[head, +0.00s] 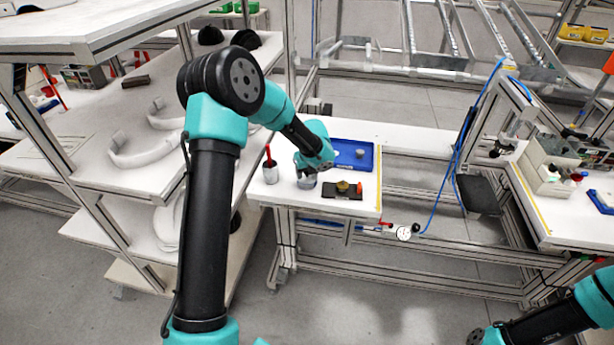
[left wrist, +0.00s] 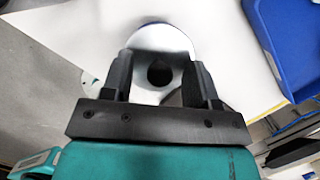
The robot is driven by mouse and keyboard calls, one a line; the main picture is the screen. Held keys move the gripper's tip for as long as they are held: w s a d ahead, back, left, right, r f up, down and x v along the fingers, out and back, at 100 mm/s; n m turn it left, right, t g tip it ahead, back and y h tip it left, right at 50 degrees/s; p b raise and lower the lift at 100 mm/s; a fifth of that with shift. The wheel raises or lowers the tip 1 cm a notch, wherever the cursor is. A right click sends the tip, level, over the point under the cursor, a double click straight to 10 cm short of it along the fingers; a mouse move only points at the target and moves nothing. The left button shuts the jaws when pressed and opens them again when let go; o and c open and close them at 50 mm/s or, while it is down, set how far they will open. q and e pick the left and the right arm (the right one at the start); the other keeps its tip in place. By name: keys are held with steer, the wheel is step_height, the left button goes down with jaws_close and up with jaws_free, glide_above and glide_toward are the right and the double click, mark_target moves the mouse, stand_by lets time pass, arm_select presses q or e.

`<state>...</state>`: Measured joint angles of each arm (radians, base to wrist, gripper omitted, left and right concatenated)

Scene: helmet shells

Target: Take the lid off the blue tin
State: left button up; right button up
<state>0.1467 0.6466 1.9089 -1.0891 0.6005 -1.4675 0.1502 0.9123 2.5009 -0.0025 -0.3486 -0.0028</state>
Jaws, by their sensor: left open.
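My left gripper (left wrist: 161,72) is open, one finger on each side of the knob. I cannot tell whether the fingers touch the lid. My right gripper is not in view.
A cup (head: 270,174) with a red-handled tool stands left of the tin. A dark board (head: 342,194) with small parts lies to the right. A blue tray (head: 352,154) is behind; it also shows in the left wrist view (left wrist: 290,50). A shelf (head: 120,135) stands at left.

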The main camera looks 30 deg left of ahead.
arm_select(q)
steer(key=c, duration=1)
steer(key=shift+r, duration=0.45)
step_height(320, 180, up, 3)
steer(key=shift+f, duration=0.2)
steer(key=s+d+r, duration=0.1)
steer(key=s+d, duration=0.7)
steer(key=s, duration=0.5)
steer(key=shift+s+d+r, duration=0.2)
steer(key=shift+s+r, duration=0.05)
steer(key=shift+s, duration=0.1)
